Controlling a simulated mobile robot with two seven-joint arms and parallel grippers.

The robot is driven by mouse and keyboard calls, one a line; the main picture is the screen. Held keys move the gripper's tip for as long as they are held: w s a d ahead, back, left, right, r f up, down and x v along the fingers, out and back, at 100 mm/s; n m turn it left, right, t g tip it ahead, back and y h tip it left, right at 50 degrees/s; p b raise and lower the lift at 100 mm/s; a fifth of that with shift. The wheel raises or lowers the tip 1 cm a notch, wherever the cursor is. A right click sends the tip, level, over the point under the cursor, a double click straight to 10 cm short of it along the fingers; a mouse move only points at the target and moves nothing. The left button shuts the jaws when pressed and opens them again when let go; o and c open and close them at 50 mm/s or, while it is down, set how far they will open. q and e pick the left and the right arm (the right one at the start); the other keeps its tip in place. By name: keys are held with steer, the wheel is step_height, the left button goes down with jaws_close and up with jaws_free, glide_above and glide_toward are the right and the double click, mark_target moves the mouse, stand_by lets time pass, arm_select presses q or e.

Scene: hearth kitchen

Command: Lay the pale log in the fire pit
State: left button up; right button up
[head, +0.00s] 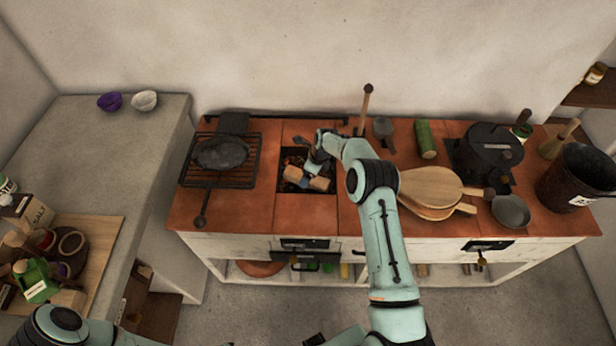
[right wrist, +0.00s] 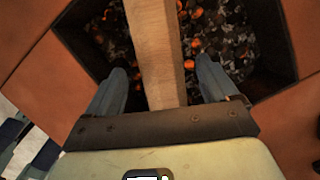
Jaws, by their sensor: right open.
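The fire pit (head: 288,158) is a square dark opening in the orange-tiled counter, with glowing embers in it; its dark wall (right wrist: 85,45) also shows in the right wrist view. The pale log (head: 320,184) lies in the pit, its middle partly hidden by my gripper in the head view. In the right wrist view the log (right wrist: 155,45) runs between my fingers, over the embers. My right gripper (head: 308,168) is down at the pit; in the wrist view it (right wrist: 160,68) is open, its fingers on either side of the log with gaps. My left gripper is not visible.
A grill rack (head: 188,172) with a dark pan (head: 220,152) stands left of the pit. Wooden boards (head: 430,185), a black pot (head: 492,148) and a green cylinder (head: 426,138) are to the right. An upright wooden handle (head: 365,108) stands behind my arm.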

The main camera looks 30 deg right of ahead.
steer(key=v, duration=0.9)
steer(key=shift+r, duration=0.15)
steer(key=shift+s, duration=0.1)
